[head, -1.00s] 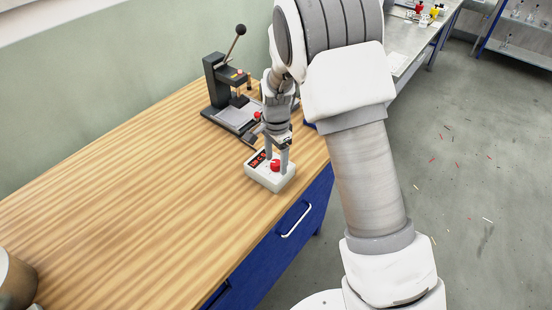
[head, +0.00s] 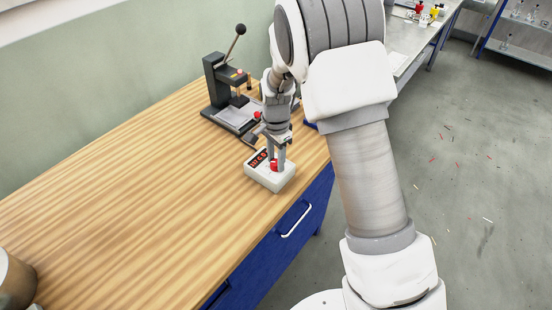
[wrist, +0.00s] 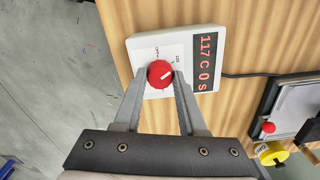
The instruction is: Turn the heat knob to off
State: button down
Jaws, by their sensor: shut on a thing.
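The red heat knob (wrist: 160,74) sits on a white control box (wrist: 207,42) on the wooden bench. Its pale pointer line is aimed up and to the right in the wrist view, away from the "OFF" print on the label's upper left. The box's display (wrist: 203,63) reads 117 C 0 s in red. My gripper (wrist: 159,78) is shut on the knob, one finger on each side. In the head view my gripper (head: 277,164) points down onto the box (head: 268,180), and its fingers partly hide the knob.
A black lever press (head: 222,85) stands behind the box on the bench. A cable runs from the box toward it. A yellow roll (wrist: 270,153) lies near the press. The bench (head: 130,190) left of the box is clear.

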aim_at(276, 162)
jog(key=n+b, duration=0.1)
jog(key=n, duration=0.5)
jog(key=shift+b, duration=0.35)
jog(key=n, duration=0.5)
jog(key=shift+n+b, duration=0.3)
jog(key=shift+b, duration=0.05)
jog(key=shift+c, duration=2.4)
grip_release()
notch_tip(276, 162, up, 18)
jog(key=shift+f+p, duration=0.25)
jog(key=shift+p, duration=0.15)
jog(key=shift+r, duration=0.1)
